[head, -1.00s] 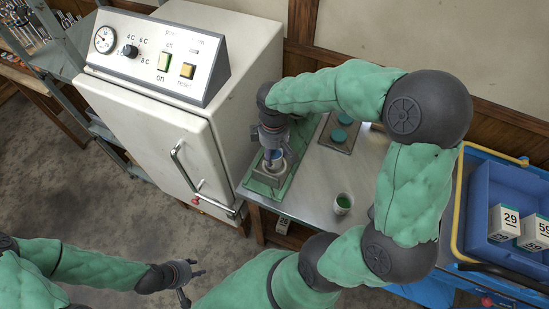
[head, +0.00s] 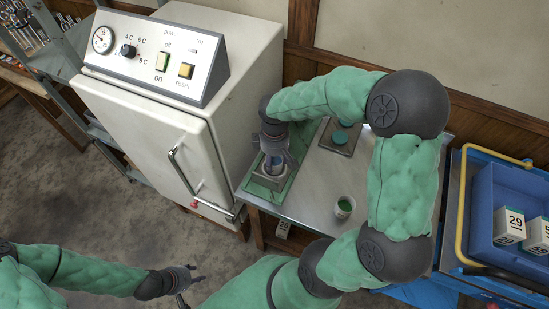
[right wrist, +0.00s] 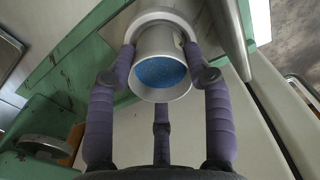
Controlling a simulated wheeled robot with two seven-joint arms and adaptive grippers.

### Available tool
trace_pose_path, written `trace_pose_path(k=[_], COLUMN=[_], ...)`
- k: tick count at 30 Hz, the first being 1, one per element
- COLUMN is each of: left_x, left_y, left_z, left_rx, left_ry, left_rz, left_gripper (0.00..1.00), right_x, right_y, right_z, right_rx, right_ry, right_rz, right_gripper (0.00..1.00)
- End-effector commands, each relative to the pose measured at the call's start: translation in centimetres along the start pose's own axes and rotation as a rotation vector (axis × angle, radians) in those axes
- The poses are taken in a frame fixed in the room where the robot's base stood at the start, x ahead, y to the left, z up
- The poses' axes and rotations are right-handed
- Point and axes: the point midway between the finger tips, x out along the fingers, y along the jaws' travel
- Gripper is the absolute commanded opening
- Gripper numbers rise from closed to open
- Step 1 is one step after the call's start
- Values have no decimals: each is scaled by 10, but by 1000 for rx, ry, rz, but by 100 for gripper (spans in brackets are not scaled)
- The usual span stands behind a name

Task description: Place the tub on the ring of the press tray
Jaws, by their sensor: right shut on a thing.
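The tub (right wrist: 160,72) is a pale grey cup with blue contents. In the right wrist view it sits between the fingers of my right gripper (right wrist: 162,62), which is shut on it. In the head view my right gripper (head: 273,160) points down over the green press tray (head: 262,188), and the tub is mostly hidden by the fingers. A pale ring (right wrist: 160,14) shows around the tub's far end in the right wrist view; I cannot tell whether they touch. My left gripper (head: 188,283) is open and empty, low above the floor, away from the bench.
A white cabinet (head: 160,130) with a handle and control panel stands close left of the press. A cup with green contents (head: 344,206) stands on the metal bench (head: 312,190). A dark plate with teal discs (head: 340,136) lies behind. A blue crate (head: 490,205) holds numbered boxes at right.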

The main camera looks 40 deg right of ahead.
Motion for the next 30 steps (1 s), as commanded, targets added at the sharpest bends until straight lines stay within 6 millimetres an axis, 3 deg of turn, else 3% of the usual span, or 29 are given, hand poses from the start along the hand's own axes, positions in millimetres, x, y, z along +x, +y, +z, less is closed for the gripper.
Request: trace_pose_path(k=[2, 3, 5, 17, 23, 30], left_x=[2, 1, 1, -1, -12, -27], left_y=[-1, 0, 0, 0, 4, 10], left_z=[0, 0, 0, 0, 0, 1], left_rx=[0, 0, 0, 0, 0, 0], left_ry=[0, 0, 0, 0, 0, 0], left_rz=[0, 0, 0, 0, 0, 0], left_gripper=[40, 40, 40, 40, 40, 40], right_x=[3, 2, 2, -2, -30, -80], right_y=[0, 0, 0, 0, 0, 0], right_z=[0, 0, 0, 0, 0, -1], right_rx=[0, 0, 0, 0, 0, -1], right_ry=[-1, -1, -1, 0, 2, 2], right_rz=[-1, -1, -1, 0, 3, 2], right_gripper=[17, 63, 75, 75, 75, 75])
